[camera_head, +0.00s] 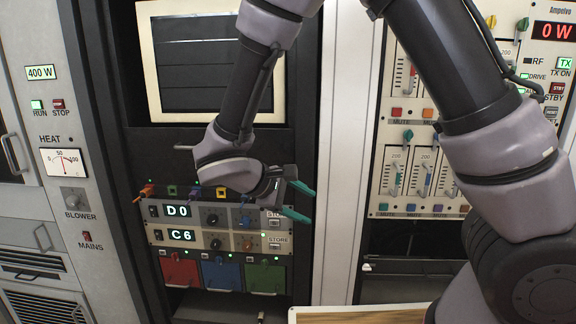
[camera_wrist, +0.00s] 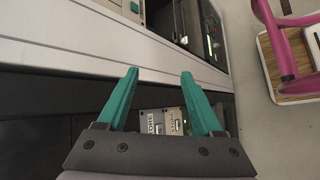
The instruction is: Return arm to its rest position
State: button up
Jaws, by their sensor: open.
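My gripper (camera_head: 300,200) is in the middle of the head view, in front of the rack with the D0 and C6 displays. Its two teal fingers are spread apart with nothing between them. In the wrist view my gripper (camera_wrist: 160,92) is also open and empty. My arm comes down from the top of the head view and bends at the wrist near the rack. It hides part of the rack's upper module.
A rack module (camera_head: 205,240) has knobs, STORE buttons and coloured cables. A dark screen (camera_head: 195,62) is above. A meter panel (camera_head: 52,160) stands left, a slider panel (camera_head: 395,170) right. A wooden-topped surface (camera_head: 350,315) is at the bottom.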

jog(key=s+d+r+m+y, duration=0.2)
jog(key=d+r+m+y, duration=0.3)
jog(key=d+r+m, duration=0.3)
jog(key=s+d+r+m+t+y, duration=0.1)
jog(key=s+d+r+m+y, duration=0.2)
jog(key=d+r, duration=1)
jog(key=r+m+y, duration=0.2)
jog(key=m+y, duration=0.1)
jog(key=m, duration=0.2)
jog(key=shift+s+d+t, duration=0.15)
jog(key=shift+t, duration=0.15)
jog(key=shift+f, duration=0.1)
